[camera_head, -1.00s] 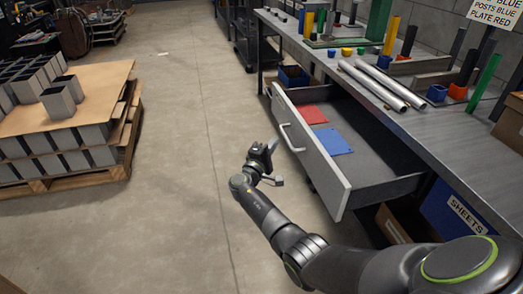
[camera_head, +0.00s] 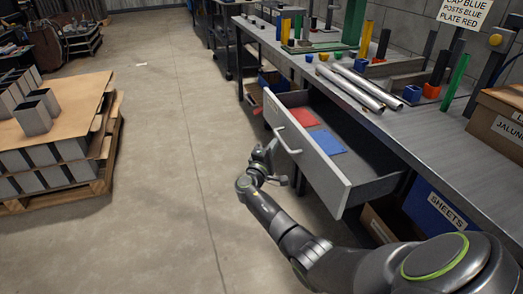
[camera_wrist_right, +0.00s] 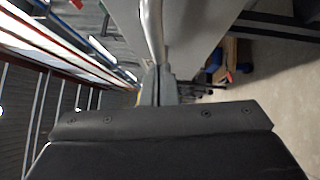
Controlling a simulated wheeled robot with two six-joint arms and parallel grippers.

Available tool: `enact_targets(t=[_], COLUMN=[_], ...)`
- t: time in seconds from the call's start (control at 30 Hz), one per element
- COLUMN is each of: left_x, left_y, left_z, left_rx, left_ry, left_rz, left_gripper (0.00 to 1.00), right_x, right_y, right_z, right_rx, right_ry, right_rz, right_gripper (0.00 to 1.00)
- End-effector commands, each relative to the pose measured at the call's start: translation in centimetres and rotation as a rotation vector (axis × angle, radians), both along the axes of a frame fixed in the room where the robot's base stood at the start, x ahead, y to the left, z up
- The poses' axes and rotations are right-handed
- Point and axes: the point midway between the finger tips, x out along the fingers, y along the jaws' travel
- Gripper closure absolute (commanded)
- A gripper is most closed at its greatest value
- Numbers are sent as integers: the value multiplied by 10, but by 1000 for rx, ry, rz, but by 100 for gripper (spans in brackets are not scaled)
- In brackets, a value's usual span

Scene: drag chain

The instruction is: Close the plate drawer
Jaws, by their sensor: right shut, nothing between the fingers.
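The plate drawer (camera_head: 318,165) stands partly open under the bench, its grey front facing the aisle. Its pale bar handle (camera_head: 285,142) is on that front. A red plate (camera_head: 303,118) and a blue plate (camera_head: 327,142) lie inside. My right gripper (camera_head: 270,150) is shut and empty, just outside the drawer front, close to the handle. In the right wrist view, the shut fingers (camera_wrist_right: 158,85) point at the grey drawer front (camera_wrist_right: 205,25) near the handle (camera_wrist_right: 153,30). Whether they touch it is unclear. My left gripper is out of view.
The bench top (camera_head: 440,135) holds metal tubes (camera_head: 350,88), coloured posts and small caps. A blue SHEETS box (camera_head: 440,212) stands under it, and a cardboard box (camera_head: 500,120) on its right end. A loaded pallet (camera_head: 65,175) stands left. The floor between is clear.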

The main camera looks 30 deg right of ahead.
Motion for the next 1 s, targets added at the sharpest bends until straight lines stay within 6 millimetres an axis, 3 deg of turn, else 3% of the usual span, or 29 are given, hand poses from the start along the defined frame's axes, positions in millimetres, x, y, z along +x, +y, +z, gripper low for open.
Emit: enact_targets(t=[0.3, 0.6, 0.8, 1.0], left_x=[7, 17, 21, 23], left_y=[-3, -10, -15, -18], left_z=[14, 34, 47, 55], left_rx=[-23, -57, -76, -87], left_ry=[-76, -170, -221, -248], left_rz=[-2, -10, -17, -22], left_gripper=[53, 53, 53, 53], right_x=[-22, -38, -46, -49], right_y=[-88, -158, -189, -204], right_z=[-2, -2, -2, -1], right_rx=[-7, -5, -3, -2], right_ry=[0, -1, 0, 1], right_rz=[-4, -3, -2, -1], right_gripper=[100, 100, 100, 100])
